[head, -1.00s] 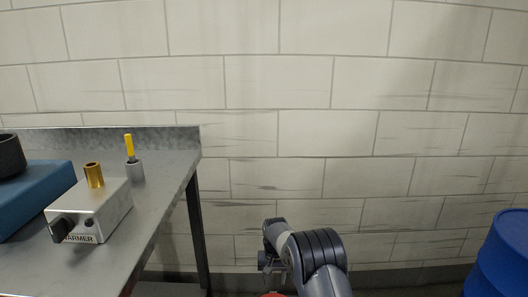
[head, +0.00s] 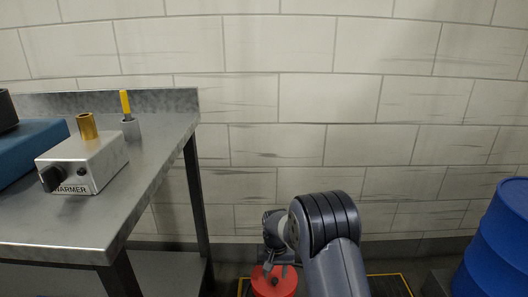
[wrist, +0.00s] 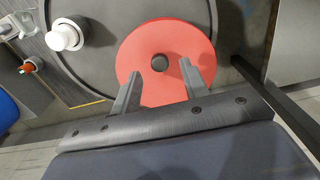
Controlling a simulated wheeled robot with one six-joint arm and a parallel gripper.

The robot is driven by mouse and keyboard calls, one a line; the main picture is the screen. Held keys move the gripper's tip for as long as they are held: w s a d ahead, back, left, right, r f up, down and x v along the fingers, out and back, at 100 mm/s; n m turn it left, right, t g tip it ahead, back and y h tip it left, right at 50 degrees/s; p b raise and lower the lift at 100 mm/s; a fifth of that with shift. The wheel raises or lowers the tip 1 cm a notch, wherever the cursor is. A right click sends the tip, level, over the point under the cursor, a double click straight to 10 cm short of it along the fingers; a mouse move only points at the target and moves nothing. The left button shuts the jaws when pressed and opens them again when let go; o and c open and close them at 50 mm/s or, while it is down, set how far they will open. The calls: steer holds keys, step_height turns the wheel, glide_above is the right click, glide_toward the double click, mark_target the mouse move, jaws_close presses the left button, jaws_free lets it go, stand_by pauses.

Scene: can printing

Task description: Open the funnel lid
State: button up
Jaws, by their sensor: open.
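The red round funnel lid (wrist: 165,40) fills the middle of the wrist view, with a small dark knob (wrist: 161,67) at its centre. It also shows low in the head view (head: 276,284), partly behind my arm. My gripper (wrist: 161,69) is open, with one finger on each side of the knob; whether they touch it I cannot tell. In the head view the gripper (head: 274,256) is just above the lid. The lid lies flat; the funnel under it is hidden.
A large dark round surface (wrist: 105,78) surrounds the lid, with a white cap (wrist: 64,37) on it. In the head view a steel table (head: 150,165) stands left, bearing a warmer box (head: 95,160). A blue barrel (head: 500,245) stands right.

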mark_target(275, 280)
step_height(275, 280, up, 8)
steer(key=p, duration=0.2)
steer(key=shift+r, duration=0.25)
